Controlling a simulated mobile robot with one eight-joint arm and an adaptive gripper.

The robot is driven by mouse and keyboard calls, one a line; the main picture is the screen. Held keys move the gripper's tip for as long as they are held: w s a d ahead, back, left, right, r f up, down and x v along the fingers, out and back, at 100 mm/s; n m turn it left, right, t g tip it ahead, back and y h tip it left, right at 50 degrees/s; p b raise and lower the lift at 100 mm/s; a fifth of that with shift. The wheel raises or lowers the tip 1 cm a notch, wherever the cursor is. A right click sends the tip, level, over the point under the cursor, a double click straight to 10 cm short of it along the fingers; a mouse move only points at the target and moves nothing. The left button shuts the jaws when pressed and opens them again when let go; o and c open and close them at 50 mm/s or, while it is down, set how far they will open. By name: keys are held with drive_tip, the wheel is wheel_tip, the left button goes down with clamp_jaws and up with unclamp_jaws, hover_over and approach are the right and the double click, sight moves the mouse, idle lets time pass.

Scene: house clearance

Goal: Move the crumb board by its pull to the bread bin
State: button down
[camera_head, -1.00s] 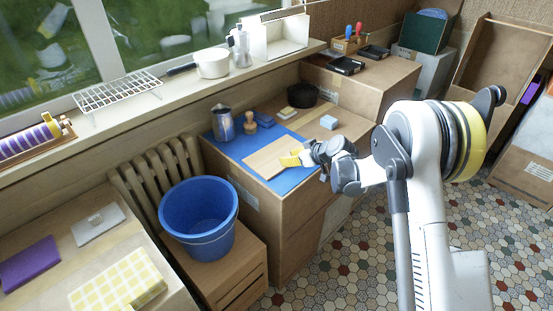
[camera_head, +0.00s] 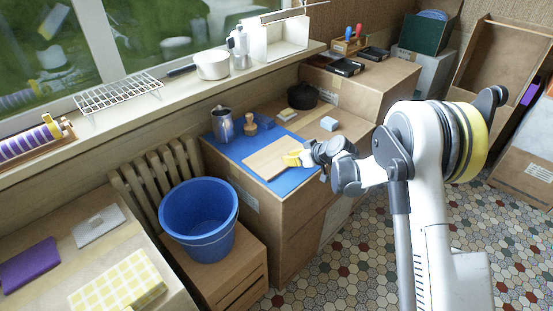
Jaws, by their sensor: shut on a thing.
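The crumb board (camera_head: 266,160), a flat light-wood board, lies on a blue mat (camera_head: 292,183) on top of a cardboard box. My gripper (camera_head: 298,158) is at the board's right end, shut on its pull. The yellow part there is small, and I cannot tell pull from fingertips. The pull is mostly hidden by the gripper. A white open-fronted box (camera_head: 290,38) on the window sill at the back looks like the bread bin.
A white saucepan (camera_head: 212,65) and moka pot (camera_head: 239,50) occupy the sill. A blue bucket (camera_head: 199,222) stands lower left.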

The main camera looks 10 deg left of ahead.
drive_tip(key=shift+r, duration=0.25)
drive_tip(key=shift+r+p, duration=2.75)
drive_tip(key=shift+r, duration=2.2)
